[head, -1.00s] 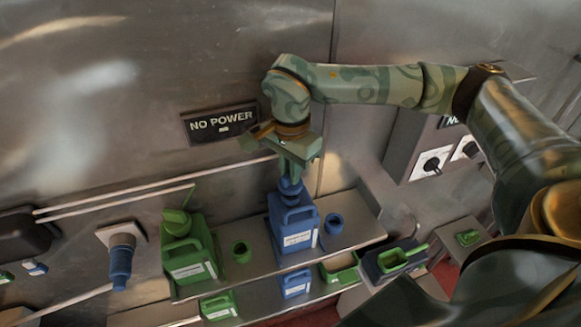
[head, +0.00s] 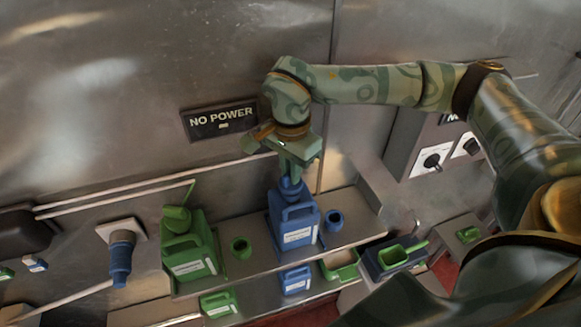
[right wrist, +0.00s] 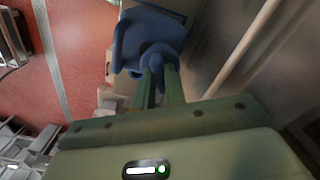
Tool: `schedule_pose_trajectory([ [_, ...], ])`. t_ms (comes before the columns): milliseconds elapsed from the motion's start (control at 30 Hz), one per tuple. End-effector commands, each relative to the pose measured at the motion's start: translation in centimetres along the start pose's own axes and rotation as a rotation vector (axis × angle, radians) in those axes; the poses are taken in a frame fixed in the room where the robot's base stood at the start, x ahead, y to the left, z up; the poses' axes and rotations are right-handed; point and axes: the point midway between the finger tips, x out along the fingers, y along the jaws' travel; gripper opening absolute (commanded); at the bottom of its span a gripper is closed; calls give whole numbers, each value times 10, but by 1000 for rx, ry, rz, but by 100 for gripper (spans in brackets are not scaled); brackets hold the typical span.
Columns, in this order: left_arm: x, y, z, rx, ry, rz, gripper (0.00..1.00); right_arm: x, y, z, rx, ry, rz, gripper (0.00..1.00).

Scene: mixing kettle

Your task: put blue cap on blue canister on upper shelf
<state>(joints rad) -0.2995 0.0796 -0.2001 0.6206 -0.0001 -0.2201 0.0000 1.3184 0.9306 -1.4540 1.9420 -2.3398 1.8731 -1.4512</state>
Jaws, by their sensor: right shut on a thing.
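The blue canister (head: 296,229) stands upright on the upper shelf (head: 345,236). The blue cap (head: 291,186) is at the canister's top, over its neck. My right gripper (head: 290,174) points down from above and is shut on the cap. In the right wrist view the two green fingers (right wrist: 160,82) close on the blue cap (right wrist: 157,62), with the canister (right wrist: 128,42) beyond it. Whether the cap is fully seated cannot be told, because the fingers hide part of it. My left gripper is not in view.
Smaller blue (head: 295,281) and green (head: 218,304) canisters are on the lower shelf. The wall is close behind.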

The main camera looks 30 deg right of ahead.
Motion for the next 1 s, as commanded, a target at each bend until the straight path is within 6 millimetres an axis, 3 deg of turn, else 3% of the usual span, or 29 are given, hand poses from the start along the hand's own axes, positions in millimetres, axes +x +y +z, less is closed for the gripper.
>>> schedule_pose_trajectory([
  [300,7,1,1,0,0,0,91,11,0,0,1,0,1,0],
  [1000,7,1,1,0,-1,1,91,14,0,0,0,0,0,0],
])
